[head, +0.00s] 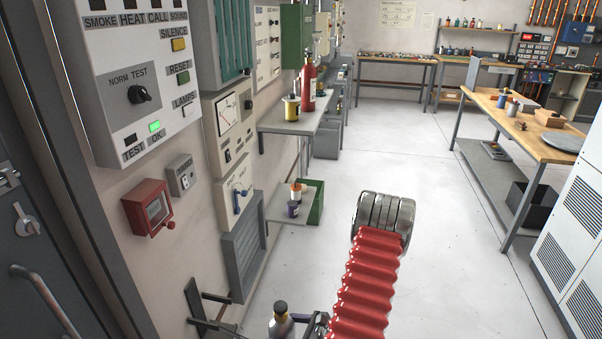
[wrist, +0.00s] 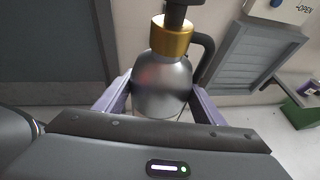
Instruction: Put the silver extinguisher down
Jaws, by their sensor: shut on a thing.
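The silver extinguisher (wrist: 162,85) has a gold collar, a black top and a black hose. It fills the middle of the wrist view, upright between the purple fingers. My gripper (wrist: 155,108) is shut on its body. In the head view the extinguisher's top (head: 281,322) shows at the bottom edge, with part of my gripper (head: 309,325) beside it. Its lower part is out of that frame, so I cannot tell what is under it.
A wall bracket (head: 206,310) stands out just left of the extinguisher. A red extinguisher (head: 308,85) stands on a grey wall shelf (head: 300,127). A low shelf (head: 285,212) holds small containers. A wooden workbench (head: 540,145) is at right. The floor between is clear.

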